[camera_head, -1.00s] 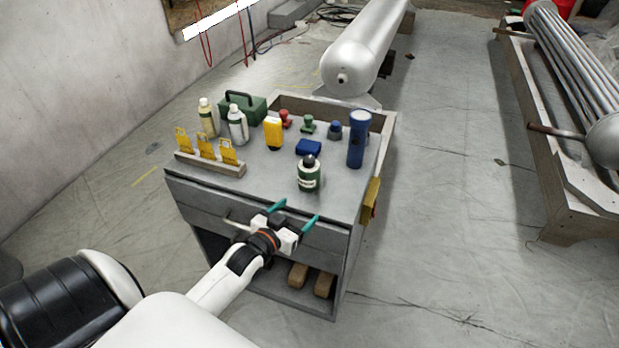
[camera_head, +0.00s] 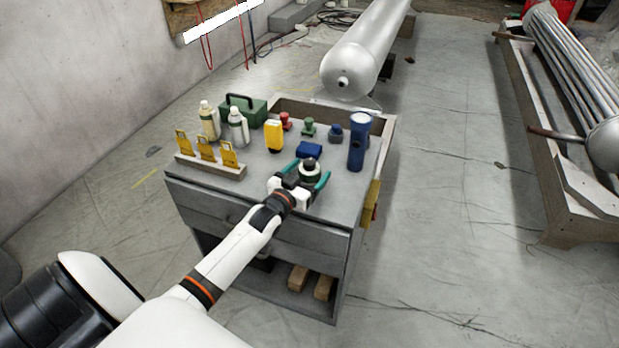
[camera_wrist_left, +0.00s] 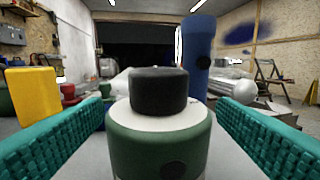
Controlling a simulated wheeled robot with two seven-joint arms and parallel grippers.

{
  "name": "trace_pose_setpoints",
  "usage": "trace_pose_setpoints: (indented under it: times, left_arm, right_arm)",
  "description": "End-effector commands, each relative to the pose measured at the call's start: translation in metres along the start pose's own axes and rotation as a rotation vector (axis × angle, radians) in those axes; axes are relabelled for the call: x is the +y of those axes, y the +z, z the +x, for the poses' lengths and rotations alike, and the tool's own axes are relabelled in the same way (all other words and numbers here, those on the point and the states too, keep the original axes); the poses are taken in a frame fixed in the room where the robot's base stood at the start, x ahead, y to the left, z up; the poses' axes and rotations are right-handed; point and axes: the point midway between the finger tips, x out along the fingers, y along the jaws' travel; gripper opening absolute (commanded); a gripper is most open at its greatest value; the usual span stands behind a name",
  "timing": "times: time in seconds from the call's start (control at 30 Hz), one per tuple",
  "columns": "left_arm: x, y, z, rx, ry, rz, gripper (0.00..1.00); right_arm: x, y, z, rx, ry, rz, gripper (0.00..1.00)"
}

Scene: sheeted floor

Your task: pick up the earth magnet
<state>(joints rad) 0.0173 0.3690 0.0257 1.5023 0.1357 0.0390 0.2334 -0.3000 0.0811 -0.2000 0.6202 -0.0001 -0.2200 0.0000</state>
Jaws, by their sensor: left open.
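No thing is plainly marked as the earth magnet. A round dark green jar-like piece (camera_head: 310,170) with a white top and black cap stands upright near the front right of the grey cabinet top (camera_head: 265,180). My left gripper (camera_head: 312,169) is open, its teal fingers on either side of this piece. In the left wrist view the piece (camera_wrist_left: 158,145) sits centred between the fingers, with gaps on both sides. Small red (camera_head: 285,121), green (camera_head: 308,127) and blue (camera_head: 335,132) knobbed pieces stand further back. My right gripper is not in view.
A blue flashlight (camera_head: 357,145) stands upright close to the right of the gripper. A blue block (camera_head: 309,149) lies just behind, and a yellow device (camera_head: 274,135) stands to the left. Bottles (camera_head: 238,128), a green case (camera_head: 245,108) and a rack of yellow tags (camera_head: 210,167) fill the left side.

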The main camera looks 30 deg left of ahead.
Motion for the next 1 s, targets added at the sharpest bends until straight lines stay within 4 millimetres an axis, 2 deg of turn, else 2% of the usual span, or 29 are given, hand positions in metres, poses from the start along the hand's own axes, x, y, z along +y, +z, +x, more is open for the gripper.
trace_pose_setpoints:
  times: [0.03,0.17,0.43,0.8,1.0]
  left_arm:
    - [0.002,0.001,0.009,-0.002,0.0,0.001,0.81]
    - [0.001,0.0,0.022,-0.001,0.0,0.001,0.81]
    - [0.001,0.0,0.025,0.0,0.0,0.001,0.81]
    - [0.001,0.0,0.025,0.001,0.0,0.001,0.23]
    - [0.001,0.002,0.025,-0.003,0.0,0.001,0.23]
  right_arm:
    - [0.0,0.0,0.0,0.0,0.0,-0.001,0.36]
    - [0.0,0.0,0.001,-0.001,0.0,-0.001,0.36]
    - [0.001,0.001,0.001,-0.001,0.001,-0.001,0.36]
    - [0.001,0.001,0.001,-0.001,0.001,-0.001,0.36]
    - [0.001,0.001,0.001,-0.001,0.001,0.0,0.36]
